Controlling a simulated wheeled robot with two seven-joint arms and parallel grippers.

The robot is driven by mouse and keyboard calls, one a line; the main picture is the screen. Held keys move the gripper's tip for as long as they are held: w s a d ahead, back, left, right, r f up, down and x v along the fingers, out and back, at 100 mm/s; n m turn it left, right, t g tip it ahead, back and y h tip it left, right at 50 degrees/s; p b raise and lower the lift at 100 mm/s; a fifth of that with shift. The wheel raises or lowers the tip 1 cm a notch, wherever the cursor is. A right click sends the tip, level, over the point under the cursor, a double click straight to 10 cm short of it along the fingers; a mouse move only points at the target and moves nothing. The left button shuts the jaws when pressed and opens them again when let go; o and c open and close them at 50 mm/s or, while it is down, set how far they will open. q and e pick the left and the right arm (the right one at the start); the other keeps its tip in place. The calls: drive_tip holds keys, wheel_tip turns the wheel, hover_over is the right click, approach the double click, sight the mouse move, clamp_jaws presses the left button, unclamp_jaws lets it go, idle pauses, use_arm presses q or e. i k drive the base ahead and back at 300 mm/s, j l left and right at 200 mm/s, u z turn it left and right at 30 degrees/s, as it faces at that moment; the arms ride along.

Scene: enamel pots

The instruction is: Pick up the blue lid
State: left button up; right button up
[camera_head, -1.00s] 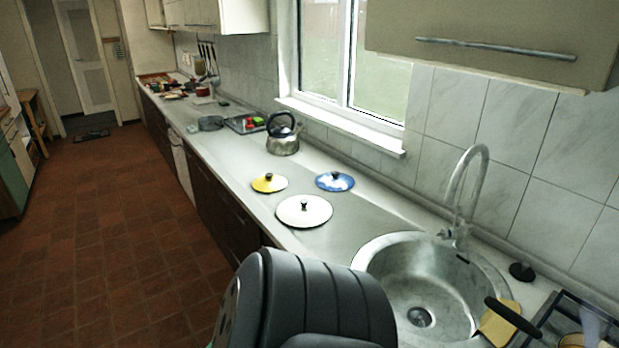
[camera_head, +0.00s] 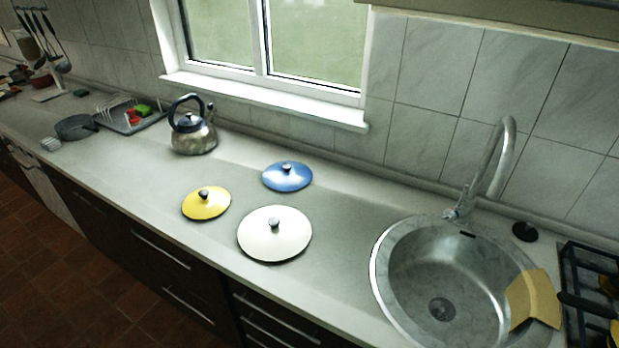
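The blue lid (camera_head: 287,177) lies flat on the counter, with a small dark knob on top. It is the farthest back of three lids, near the wall below the window. The white lid (camera_head: 275,235) lies in front of it, and the yellow lid (camera_head: 206,204) lies to its front left. The three lids look apart from each other. Neither of my grippers shows in the head view.
A metal kettle (camera_head: 193,132) stands left of the blue lid. A round sink (camera_head: 440,282) with a tall tap (camera_head: 492,172) is to the right, with a yellow board (camera_head: 533,299) at its right edge. The counter (camera_head: 340,225) between lids and sink is clear.

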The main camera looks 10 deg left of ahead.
sight(281, 176)
drive_tip(key=i+j+u, duration=0.15)
drive_tip(key=j+u, duration=0.2)
drive_tip(key=i+j, duration=0.15)
drive_tip(key=j, duration=0.15)
drive_tip(key=i+j, duration=0.3)
drive_tip(key=j, duration=0.25)
drive_tip(key=i+j+z, duration=0.1)
drive_tip(key=z, duration=2.9)
drive_tip(key=u, duration=2.55)
drive_tip(key=z, duration=0.8)
